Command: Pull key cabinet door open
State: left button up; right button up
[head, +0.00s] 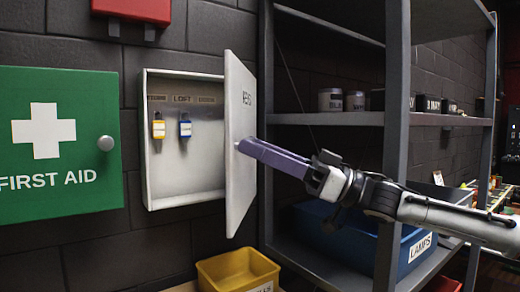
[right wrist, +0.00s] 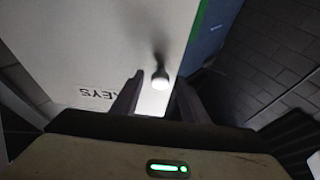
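The white key cabinet (head: 185,190) hangs on the dark block wall. Its door (head: 238,160) is hinged on the right and stands wide open, roughly square to the wall. My right gripper (head: 245,146) is at the outer face of the door. In the right wrist view the door (right wrist: 90,45) shows upside-down "KEYS" lettering, and its round knob (right wrist: 160,79) lies near and between my fingertips, which are apart. I cannot tell whether they touch it. My left gripper is not in view.
A green first aid cabinet (head: 60,185) hangs to the left, and a red box (head: 133,9) above. A grey metal shelf rack (head: 396,110) stands close on the right, with a blue "LAMPS" bin (head: 345,238). A yellow bin (head: 238,272) sits below the key cabinet.

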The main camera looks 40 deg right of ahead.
jog(key=p, duration=0.6)
send_near(235, 83)
jog(key=x, duration=0.5)
jog(key=shift+s+a, duration=0.1)
